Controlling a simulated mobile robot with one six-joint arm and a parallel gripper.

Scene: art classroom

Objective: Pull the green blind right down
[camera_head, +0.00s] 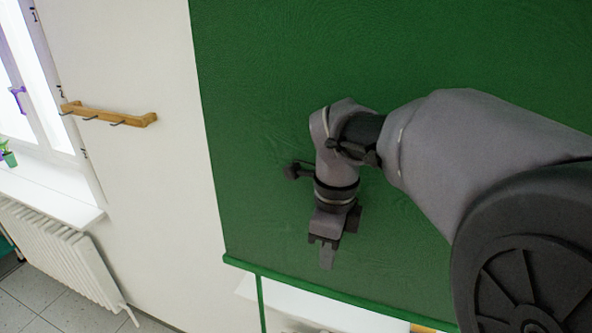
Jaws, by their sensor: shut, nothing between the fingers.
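The green blind (260,150) hangs over much of the picture, from the top edge down to a green bottom bar (300,286). A green cord or strip (261,302) hangs below the bar near its left end. My gripper (326,266) is in front of the lower part of the blind, a little above the bottom bar, pointing down. Its fingers are shut and empty. I cannot tell whether it touches the cloth. My arm hides part of the blind's right side.
A white sill or surface (330,312) shows below the blind. To the left are a bare wall, a wooden hook rail (108,115), a window with a sill (50,190), a white radiator (70,255) and a small potted plant (8,155). The tiled floor shows at lower left.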

